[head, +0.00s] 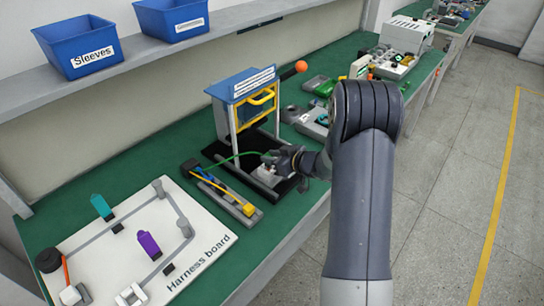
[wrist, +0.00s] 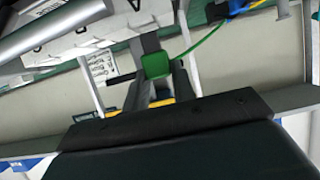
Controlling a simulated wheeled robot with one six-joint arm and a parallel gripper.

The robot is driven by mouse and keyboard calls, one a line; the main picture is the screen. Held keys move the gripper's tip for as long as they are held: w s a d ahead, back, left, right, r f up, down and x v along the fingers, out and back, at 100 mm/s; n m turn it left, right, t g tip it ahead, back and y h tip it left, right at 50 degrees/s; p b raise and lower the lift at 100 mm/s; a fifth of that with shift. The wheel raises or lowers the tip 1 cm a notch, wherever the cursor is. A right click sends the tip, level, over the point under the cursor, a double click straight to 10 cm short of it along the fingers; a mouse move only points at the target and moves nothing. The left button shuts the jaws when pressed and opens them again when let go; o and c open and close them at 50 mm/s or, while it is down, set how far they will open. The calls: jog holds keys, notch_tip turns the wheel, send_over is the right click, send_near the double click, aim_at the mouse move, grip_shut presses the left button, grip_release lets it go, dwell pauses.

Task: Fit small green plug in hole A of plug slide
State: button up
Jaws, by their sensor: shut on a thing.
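My gripper (head: 283,160) is low over the middle of the bench, at the black base of a blue-topped press. In the wrist view the small green plug (wrist: 157,65) sits between dark fingertips, with a green wire (wrist: 200,46) running up from it. My gripper is shut on this plug. A pale grey block (head: 268,176), perhaps the plug slide, lies on the black base right by my gripper. A pale labelled block (wrist: 95,32) also fills the upper left of the wrist view. Hole A cannot be made out, nor whether the plug touches the block.
The press (head: 243,90) has a yellow handle and an orange-knobbed lever. A holder with yellow and blue plugs (head: 225,193) lies left of my gripper. The white harness board (head: 140,245) is at the near left. Grey trays (head: 312,123) stand behind my gripper.

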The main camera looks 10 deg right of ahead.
jog(key=shift+f+b, duration=0.6)
jog(key=shift+f, duration=0.35)
jog(key=o, duration=1)
jog(key=shift+o, duration=0.2)
jog(key=v, duration=1.1)
